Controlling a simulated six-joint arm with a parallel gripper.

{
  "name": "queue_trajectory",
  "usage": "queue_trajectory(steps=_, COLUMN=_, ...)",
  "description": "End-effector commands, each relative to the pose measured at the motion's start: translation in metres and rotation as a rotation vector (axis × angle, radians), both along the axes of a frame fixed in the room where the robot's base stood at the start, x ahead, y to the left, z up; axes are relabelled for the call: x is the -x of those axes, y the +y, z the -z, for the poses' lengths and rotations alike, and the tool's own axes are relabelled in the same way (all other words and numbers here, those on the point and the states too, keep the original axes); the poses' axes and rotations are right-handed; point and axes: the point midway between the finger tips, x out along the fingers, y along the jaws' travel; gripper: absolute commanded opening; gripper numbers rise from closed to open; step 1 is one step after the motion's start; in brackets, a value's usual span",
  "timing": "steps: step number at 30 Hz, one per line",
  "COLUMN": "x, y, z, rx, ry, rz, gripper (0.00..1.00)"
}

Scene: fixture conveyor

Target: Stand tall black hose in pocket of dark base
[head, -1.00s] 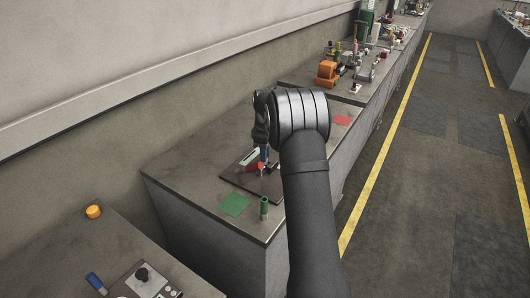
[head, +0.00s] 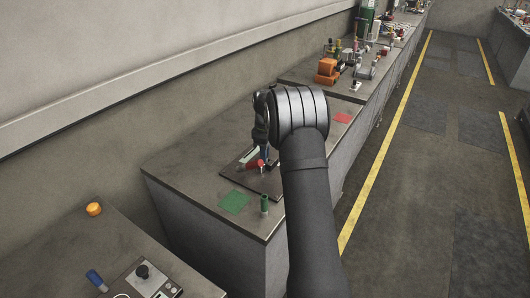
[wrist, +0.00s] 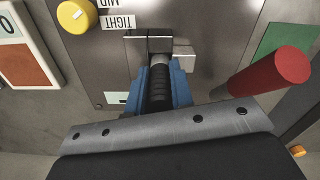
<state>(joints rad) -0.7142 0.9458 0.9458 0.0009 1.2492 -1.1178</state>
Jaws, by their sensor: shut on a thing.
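My gripper (wrist: 153,90) has blue fingers shut on the black ribbed hose (wrist: 159,84) in the wrist view. The hose's grey far end (wrist: 160,60) is close to pale metal blocks (wrist: 150,42) on the dark base (wrist: 215,25). I cannot tell whether that end is inside the pocket or just in front of it. In the head view the dark base (head: 238,172) lies on the bench, and my gripper (head: 264,152) is over it. My wrist hides most of the hose there.
A red cylinder (wrist: 270,75) stands close to the right of the fingers. A yellow knob (wrist: 76,16) is at the upper left. In the head view, a green cylinder (head: 264,203) stands by a green square (head: 234,202); a red square (head: 342,118) lies behind. The bench's left part is clear.

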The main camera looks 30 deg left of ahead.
Motion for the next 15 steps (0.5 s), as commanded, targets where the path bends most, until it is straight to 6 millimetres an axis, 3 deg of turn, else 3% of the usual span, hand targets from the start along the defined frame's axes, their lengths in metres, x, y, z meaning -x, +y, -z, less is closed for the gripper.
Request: queue_trajectory(steps=15, x=0.0001, y=0.0000, z=0.0062, rx=0.000, ry=0.001, rz=0.000, gripper=0.00)
